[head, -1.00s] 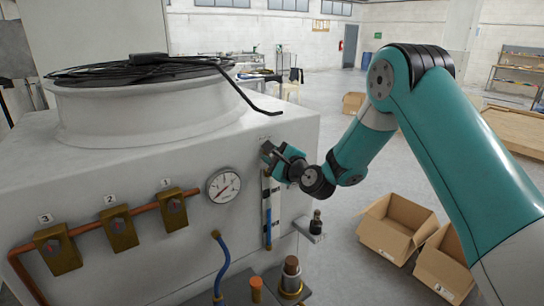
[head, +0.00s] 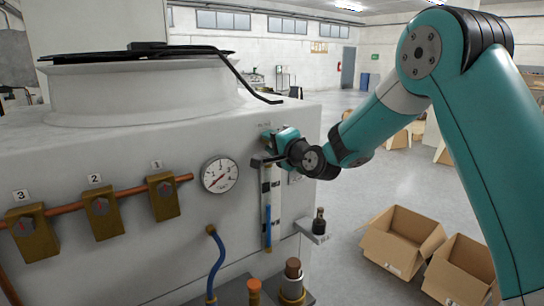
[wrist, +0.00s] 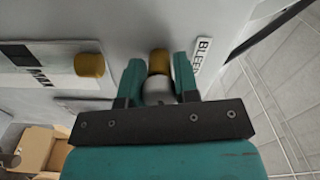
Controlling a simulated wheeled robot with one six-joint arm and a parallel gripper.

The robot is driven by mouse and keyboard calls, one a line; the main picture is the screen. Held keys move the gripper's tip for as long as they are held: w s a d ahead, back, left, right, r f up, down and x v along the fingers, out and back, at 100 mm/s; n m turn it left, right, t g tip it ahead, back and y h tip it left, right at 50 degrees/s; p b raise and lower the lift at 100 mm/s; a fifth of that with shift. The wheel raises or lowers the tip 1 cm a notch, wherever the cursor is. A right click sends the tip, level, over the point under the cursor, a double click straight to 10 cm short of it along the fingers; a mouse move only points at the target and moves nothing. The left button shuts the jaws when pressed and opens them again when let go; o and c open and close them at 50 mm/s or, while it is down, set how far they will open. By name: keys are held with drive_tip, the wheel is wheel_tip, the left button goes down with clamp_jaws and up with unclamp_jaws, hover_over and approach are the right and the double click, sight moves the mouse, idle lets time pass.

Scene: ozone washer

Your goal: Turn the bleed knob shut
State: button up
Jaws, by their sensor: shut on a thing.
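The bleed knob (wrist: 157,87) is a small grey and brass piece on the white machine wall, beside a label reading "BLEED" (wrist: 203,53) in the wrist view. My gripper (wrist: 157,78) has one teal finger on each side of the knob and is shut on it. In the head view my gripper (head: 267,138) is at the machine's front face near its right edge, just above the tall sight gauge (head: 276,190). The knob itself is hidden there behind the fingers.
A round dial gauge (head: 220,174) and several numbered brass valves on a copper pipe (head: 134,189) are to the left. Open cardboard boxes (head: 402,241) lie on the floor at right.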

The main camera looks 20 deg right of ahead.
drive_tip(key=n+b, duration=0.3)
drive_tip(key=b, duration=0.1)
drive_tip(key=n+b, duration=0.3)
drive_tip(key=b, duration=0.1)
drive_tip(key=n+b, duration=0.3)
drive_tip(key=b, duration=0.2)
drive_tip(key=shift+a+f+n, duration=0.1)
drive_tip(key=shift+f+n, duration=0.2)
drive_tip(key=shift+n, duration=0.1)
drive_tip(key=shift+r+n+b, duration=0.2)
drive_tip(key=shift+n+b, duration=1.05)
drive_tip(key=shift+n, duration=0.05)
drive_tip(key=o, duration=0.9)
drive_tip(key=shift+r, duration=0.1)
